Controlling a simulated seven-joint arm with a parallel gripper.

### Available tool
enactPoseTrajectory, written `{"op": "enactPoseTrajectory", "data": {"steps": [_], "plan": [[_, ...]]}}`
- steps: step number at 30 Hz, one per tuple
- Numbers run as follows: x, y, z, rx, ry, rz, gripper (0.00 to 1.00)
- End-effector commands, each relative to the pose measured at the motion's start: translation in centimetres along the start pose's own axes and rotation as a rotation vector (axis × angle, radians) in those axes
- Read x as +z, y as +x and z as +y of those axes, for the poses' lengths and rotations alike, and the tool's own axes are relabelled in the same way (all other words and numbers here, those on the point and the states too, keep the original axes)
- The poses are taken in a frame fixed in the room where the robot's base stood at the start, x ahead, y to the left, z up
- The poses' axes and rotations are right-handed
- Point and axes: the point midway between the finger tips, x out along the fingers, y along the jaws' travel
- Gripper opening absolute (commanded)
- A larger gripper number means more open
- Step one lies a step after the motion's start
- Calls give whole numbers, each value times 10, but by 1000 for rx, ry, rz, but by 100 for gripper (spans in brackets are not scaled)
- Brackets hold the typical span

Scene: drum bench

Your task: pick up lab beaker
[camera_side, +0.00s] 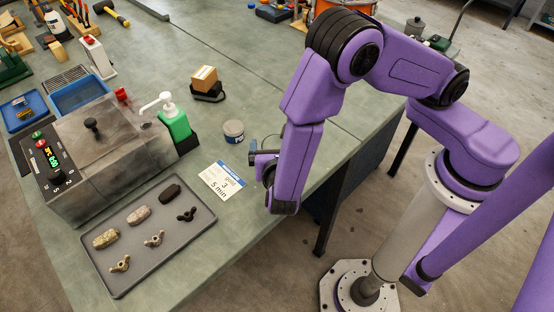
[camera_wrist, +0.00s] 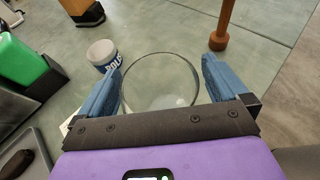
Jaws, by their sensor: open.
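The lab beaker (camera_wrist: 160,98) is clear glass, seen from above in the wrist view, with its round rim between the two blue fingers of my gripper (camera_wrist: 164,68). The fingers stand apart, one on each side of the beaker. I cannot tell whether either finger touches the glass. In the side view my gripper (camera_side: 262,160) is low over the bench near its right edge, partly hidden by my arm. I cannot make out the beaker there.
A polish jar (camera_wrist: 102,54) stands left of the beaker. A brown wooden piece (camera_wrist: 220,30) stands ahead on the right. A printed card (camera_side: 222,181), a green pump bottle (camera_side: 176,124) and a grey tray (camera_side: 150,265) lie to the left. The bench edge is close on the right.

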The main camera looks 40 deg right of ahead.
Motion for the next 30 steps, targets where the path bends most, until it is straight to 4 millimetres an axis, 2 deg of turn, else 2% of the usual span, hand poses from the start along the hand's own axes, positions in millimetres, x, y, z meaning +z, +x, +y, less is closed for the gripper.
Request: {"op": "enactPoseTrajectory", "data": {"steps": [3, 10, 11, 15, 16, 30], "plan": [[0, 8, 0, 0, 1, 0, 100], [0, 8, 0, 1, 1, 1, 100], [0, 8, 0, 1, 1, 1, 94], [0, 8, 0, 1, 1, 1, 48], [0, 8, 0, 1, 1, 1, 45], [7, 5, 1, 1, 2, 1, 45]]}}
